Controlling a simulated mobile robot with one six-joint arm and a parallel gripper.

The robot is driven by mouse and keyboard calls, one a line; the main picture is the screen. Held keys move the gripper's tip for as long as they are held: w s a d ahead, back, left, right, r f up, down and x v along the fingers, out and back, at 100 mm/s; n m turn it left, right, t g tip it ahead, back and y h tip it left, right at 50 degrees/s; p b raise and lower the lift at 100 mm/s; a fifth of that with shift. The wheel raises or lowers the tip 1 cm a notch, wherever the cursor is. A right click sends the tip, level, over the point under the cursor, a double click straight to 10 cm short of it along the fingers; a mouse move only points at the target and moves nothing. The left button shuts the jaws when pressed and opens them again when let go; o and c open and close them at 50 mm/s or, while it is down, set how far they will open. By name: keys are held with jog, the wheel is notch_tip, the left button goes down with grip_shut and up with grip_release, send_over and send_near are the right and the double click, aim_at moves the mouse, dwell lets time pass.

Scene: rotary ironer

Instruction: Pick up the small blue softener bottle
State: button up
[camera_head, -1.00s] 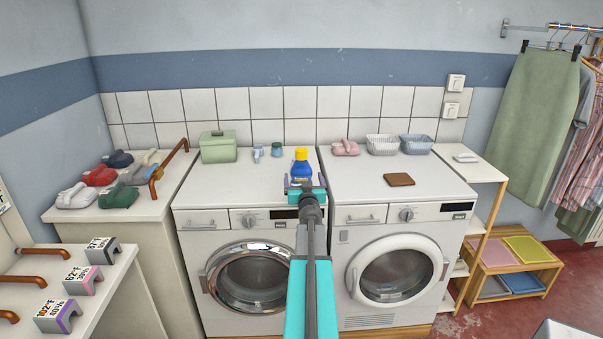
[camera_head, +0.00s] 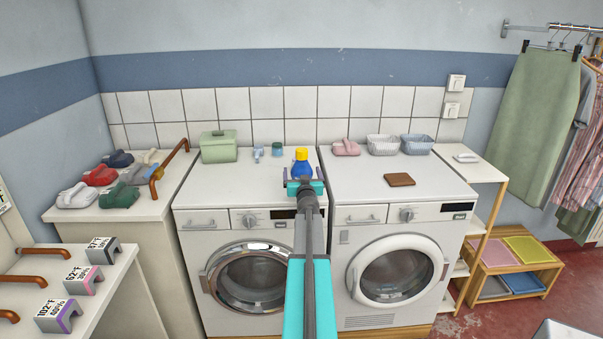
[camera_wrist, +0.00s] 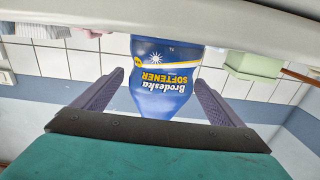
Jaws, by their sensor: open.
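The small blue softener bottle (camera_head: 301,169) with a yellow cap stands upright on top of the left washing machine, near its right edge. In the wrist view, which is upside down, its blue body with a white and yellow label (camera_wrist: 168,65) fills the middle. My gripper (camera_head: 304,186) is open in front of the bottle and hides its lower part in the head view. In the wrist view, the two grey fingers show on either side of the bottle, with gaps at both sides. I cannot tell how far they reach along it.
A green box (camera_head: 218,148), a small jar (camera_head: 277,150) and a small light-blue item (camera_head: 258,152) stand left of the bottle. The right machine holds a pink item (camera_head: 346,147), two baskets (camera_head: 382,145) and a brown pad (camera_head: 399,180). The machine top around the bottle is clear.

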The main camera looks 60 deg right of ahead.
aim_at(303, 167)
jog(key=shift+c, duration=0.3)
jog(key=c, duration=1.5)
jog(key=shift+r, duration=0.25)
jog(key=shift+r+p, duration=1.3)
jog(key=shift+r, duration=0.3)
jog(key=s+a+r+p, duration=0.1)
jog(key=s+a+p, duration=0.1)
jog(key=s+a, duration=0.8)
jog(key=shift+s+r, duration=0.2)
jog(key=shift+s, duration=1)
